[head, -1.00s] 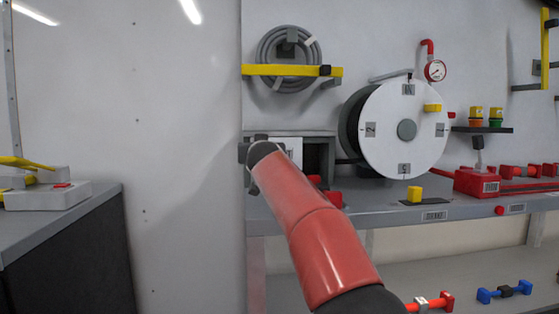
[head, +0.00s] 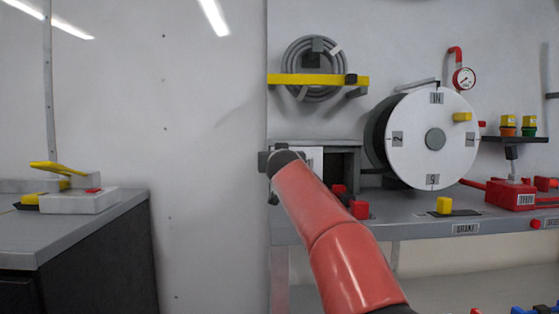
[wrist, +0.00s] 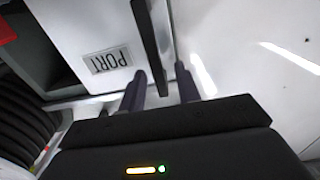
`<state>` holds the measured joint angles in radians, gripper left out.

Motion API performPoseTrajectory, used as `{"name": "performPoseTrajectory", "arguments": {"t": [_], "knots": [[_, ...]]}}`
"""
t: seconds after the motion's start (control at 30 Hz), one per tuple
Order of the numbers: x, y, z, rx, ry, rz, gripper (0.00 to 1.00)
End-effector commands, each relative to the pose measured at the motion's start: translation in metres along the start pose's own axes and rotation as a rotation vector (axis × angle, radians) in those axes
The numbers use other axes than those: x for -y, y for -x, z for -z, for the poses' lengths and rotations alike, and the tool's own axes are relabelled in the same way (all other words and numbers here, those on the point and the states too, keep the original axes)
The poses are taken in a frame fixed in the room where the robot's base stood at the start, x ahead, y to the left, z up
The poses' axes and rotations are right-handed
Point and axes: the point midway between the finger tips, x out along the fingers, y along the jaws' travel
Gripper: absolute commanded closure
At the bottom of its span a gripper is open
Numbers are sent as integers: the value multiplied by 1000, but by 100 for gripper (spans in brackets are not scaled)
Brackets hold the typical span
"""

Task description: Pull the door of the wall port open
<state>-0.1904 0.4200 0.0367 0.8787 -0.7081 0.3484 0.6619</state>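The wall port is a grey box at the wall. Its white door (head: 314,157) shows just right of my gripper (head: 268,162) in the head view, partly hidden by my arm. In the wrist view the door (wrist: 85,25) carries a PORT label (wrist: 108,60) and a dark bar handle (wrist: 150,40). My gripper's two fingers (wrist: 160,70) stand on either side of the handle, with gaps visible; it is open. A dark opening (head: 343,168) shows right of the door in the head view. I cannot tell how far the door is swung.
A white reel (head: 410,150) stands on the grey shelf right of the port. Red blocks (head: 358,210) sit before the opening. A white wall panel (head: 210,120) lies left of the port. A counter (head: 90,225) stands at the far left.

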Motion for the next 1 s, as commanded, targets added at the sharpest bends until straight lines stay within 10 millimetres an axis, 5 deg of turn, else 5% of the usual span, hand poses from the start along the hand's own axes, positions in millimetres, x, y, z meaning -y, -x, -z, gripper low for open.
{"name": "performPoseTrajectory", "arguments": {"t": [0.43,1.0], "knots": [[0,66,-2,-1,0,0,67],[0,72,0,-1,0,0,67]]}}
